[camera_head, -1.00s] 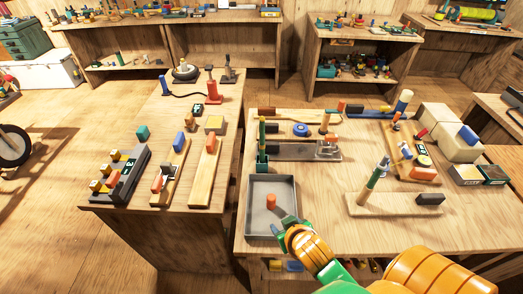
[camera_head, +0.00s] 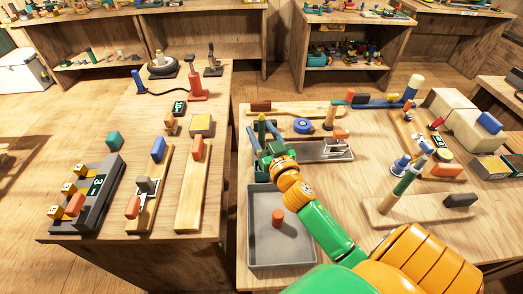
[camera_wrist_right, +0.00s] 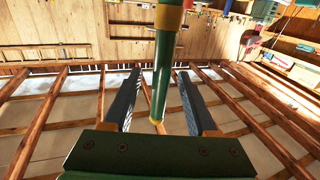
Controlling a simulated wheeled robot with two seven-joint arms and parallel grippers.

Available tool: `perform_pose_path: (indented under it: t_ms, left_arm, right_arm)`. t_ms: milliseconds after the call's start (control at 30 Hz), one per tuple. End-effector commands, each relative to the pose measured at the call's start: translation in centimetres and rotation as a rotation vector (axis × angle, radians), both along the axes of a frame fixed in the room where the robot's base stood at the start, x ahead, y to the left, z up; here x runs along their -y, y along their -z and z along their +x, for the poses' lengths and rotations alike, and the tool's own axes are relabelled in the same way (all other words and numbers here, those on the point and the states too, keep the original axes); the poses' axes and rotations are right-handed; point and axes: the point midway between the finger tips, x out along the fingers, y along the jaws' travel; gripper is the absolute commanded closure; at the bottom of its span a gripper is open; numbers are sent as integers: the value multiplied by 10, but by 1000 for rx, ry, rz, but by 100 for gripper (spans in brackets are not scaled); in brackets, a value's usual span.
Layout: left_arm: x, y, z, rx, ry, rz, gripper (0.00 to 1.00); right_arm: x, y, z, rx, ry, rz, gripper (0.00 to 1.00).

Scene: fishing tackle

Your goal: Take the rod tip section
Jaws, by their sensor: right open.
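A slim dark green rod, which I take as the rod tip section (camera_head: 262,129), stands upright at the left end of the grey plate. In the right wrist view the green rod (camera_wrist_right: 166,55) has a gold band and a yellowish end. It runs between the two dark fingers of my right gripper (camera_wrist_right: 158,88), with gaps at both sides. My right gripper (camera_head: 264,152) is open around the rod and hides its lower part in the head view. My left gripper is not in view.
The grey metal plate (camera_head: 300,151) with a clamp lies right of the gripper. Blocks on boards fill the left table (camera_head: 185,255). Bare wood shows around the wooden base (camera_head: 425,208).

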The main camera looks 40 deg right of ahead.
Motion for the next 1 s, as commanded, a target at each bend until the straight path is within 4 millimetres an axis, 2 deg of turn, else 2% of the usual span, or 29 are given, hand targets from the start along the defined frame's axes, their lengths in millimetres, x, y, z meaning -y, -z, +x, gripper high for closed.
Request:
perform_pose_path:
  t_ms: [133,367,500,567,600,1000]
  left_arm:
    - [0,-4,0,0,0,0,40]
    - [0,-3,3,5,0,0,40]
    - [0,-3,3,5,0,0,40]
    - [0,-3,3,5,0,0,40]
    - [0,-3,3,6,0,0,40]
    - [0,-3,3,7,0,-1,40]
  right_arm:
    - [5,-1,22,0,0,0,42]
    - [5,1,24,-2,0,0,42]
    - [5,1,24,-2,0,0,80]
    - [5,1,24,-2,0,0,96]
    - [5,1,24,-2,0,0,100]
    - [5,2,24,-3,1,1,100]
